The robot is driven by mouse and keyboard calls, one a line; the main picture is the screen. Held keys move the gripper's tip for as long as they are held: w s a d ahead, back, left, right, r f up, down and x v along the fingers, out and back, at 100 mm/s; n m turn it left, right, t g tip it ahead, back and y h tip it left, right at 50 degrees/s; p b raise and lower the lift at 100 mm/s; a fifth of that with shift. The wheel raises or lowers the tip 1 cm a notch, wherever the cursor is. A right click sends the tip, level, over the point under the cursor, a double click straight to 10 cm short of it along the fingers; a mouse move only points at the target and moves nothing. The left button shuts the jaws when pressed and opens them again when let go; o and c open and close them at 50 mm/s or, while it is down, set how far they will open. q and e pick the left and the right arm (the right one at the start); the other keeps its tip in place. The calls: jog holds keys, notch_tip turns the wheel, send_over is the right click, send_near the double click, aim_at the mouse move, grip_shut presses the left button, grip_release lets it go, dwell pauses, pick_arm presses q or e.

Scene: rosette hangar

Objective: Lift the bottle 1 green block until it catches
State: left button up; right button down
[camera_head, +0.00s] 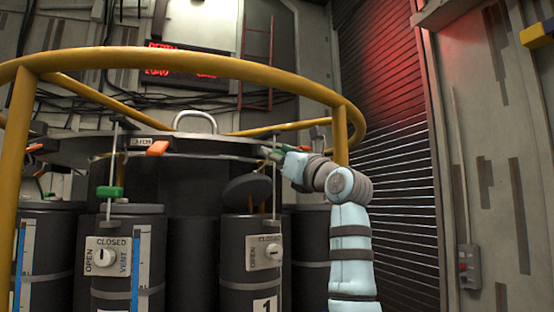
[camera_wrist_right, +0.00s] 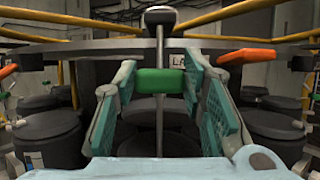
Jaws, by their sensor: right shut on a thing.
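Bottle 1 (camera_head: 252,290) is a dark cylinder with a white "1" label, standing right of centre in the head view. A thin rod (camera_head: 275,205) rises beside it. My right gripper (camera_head: 272,152) is high on this rod, level with the dark ring. In the right wrist view, the green block (camera_wrist_right: 161,81) sits on the upright rod between the teal finger pads of the gripper (camera_wrist_right: 166,86), which is shut on it. In the head view the gripper mostly hides this block. My left gripper is not in view.
A yellow rail (camera_head: 190,61) curves above the dark ring (camera_head: 75,148), which carries orange tabs (camera_head: 157,148). The bottle to the left has its own green block (camera_head: 110,192), lower on its rod. A dark lid-like disc (camera_head: 247,188) is close left of bottle 1's rod.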

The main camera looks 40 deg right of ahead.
jog(key=c, duration=1)
grip_release()
jog(key=shift+c, duration=0.2)
jog(key=shift+f, duration=0.1)
jog(key=b+v, duration=0.6)
jog(key=v, duration=0.3)
